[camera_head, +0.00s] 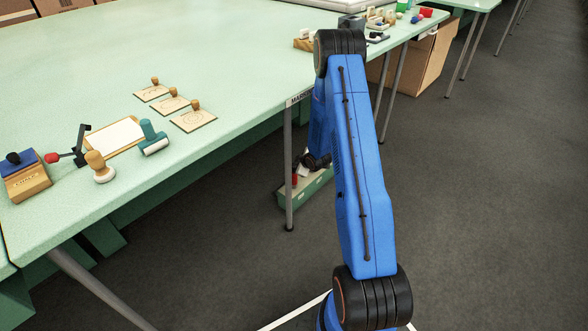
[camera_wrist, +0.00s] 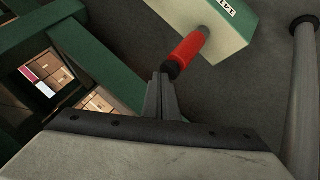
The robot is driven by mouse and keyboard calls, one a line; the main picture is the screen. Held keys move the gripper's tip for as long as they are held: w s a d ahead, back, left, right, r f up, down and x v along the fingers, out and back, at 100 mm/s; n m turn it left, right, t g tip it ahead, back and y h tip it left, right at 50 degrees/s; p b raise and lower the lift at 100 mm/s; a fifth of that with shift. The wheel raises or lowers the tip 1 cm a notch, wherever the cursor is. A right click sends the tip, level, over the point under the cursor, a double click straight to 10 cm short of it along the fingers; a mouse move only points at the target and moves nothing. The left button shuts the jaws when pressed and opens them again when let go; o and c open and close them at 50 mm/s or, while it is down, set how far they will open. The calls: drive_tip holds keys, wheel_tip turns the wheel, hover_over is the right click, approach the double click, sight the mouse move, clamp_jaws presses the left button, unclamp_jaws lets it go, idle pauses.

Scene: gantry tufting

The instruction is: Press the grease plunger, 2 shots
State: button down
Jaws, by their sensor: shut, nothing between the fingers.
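The grease plunger (camera_wrist: 187,48) is a red cylinder with a black end, standing out from a pale green box (camera_wrist: 228,25) with a white label. In the head view the red plunger (camera_head: 295,180) and the green box (camera_head: 305,190) show low beside a table leg, partly hidden by my arm. My gripper (camera_wrist: 163,76) is shut and empty. Its fingertips are right at the plunger's black end in the wrist view; I cannot tell whether they touch it. In the head view the fingertips cannot be made out.
A grey table leg (camera_head: 288,170) stands close by and also shows in the wrist view (camera_wrist: 305,85). The pale green table (camera_head: 230,65) above carries stamps, a roller (camera_head: 152,138) and an ink pad. Green framing (camera_wrist: 100,50) lies left in the wrist view. Dark floor is open at right.

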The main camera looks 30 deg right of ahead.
drive_tip(key=shift+f, duration=0.55)
idle(0.5)
idle(0.4)
drive_tip(key=shift+r, duration=1.35)
drive_tip(key=shift+r, duration=0.1)
wheel_tip(320, 180, up, 5)
drive_tip(key=shift+f, duration=0.1)
idle(0.5)
